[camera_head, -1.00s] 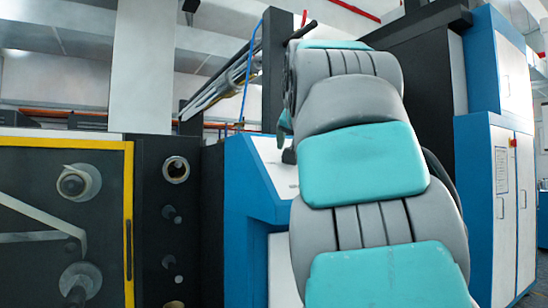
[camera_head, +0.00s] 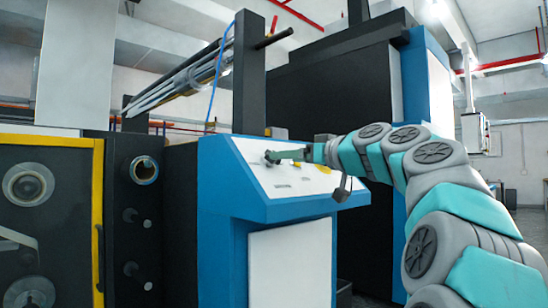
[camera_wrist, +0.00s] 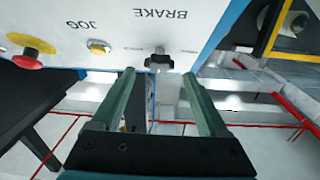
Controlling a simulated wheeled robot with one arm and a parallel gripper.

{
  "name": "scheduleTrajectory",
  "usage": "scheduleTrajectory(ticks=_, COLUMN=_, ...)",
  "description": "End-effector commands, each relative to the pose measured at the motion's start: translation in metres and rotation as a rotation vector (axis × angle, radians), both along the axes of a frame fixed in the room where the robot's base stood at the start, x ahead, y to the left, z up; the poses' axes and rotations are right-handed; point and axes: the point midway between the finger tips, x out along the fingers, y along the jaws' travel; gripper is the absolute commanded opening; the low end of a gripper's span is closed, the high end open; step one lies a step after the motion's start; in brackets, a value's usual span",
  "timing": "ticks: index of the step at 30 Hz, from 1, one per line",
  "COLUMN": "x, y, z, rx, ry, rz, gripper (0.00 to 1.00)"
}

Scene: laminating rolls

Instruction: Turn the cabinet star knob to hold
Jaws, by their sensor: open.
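The black star knob (camera_wrist: 159,61) sits on the white sloped panel under the upside-down word BRAKE in the wrist view. It shows as a small dark shape (camera_head: 271,157) at the panel's left part in the head view. My gripper (camera_wrist: 158,74) is open, with its two green fingers apart and nothing between them. The knob lies just beyond the fingertips, lined up with the gap. In the head view my gripper (camera_head: 284,156) reaches over the panel from the right. I cannot tell whether a finger touches the knob.
A yellow JOG button (camera_wrist: 98,47) and a red mushroom button (camera_wrist: 27,60) on a yellow base sit beside the knob. The blue console (camera_head: 235,200) carries the white panel. A dark machine with rollers and a yellow frame (camera_head: 98,190) stands at left.

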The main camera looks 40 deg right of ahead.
Motion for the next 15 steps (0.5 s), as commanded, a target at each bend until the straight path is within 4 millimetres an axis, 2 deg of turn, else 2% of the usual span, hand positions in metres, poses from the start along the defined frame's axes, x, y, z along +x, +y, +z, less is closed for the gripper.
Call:
scheduleTrajectory(ticks=6, x=0.035, y=-0.001, z=0.0, rx=0.002, ry=0.003, rz=-0.003, gripper=0.78)
scheduleTrajectory(ticks=10, x=0.047, y=0.0, z=0.0, rx=0.001, ry=0.003, rz=-0.002, gripper=0.78)
scheduleTrajectory(ticks=15, x=0.052, y=0.001, z=0.0, rx=0.0, ry=0.003, rz=-0.002, gripper=0.78)
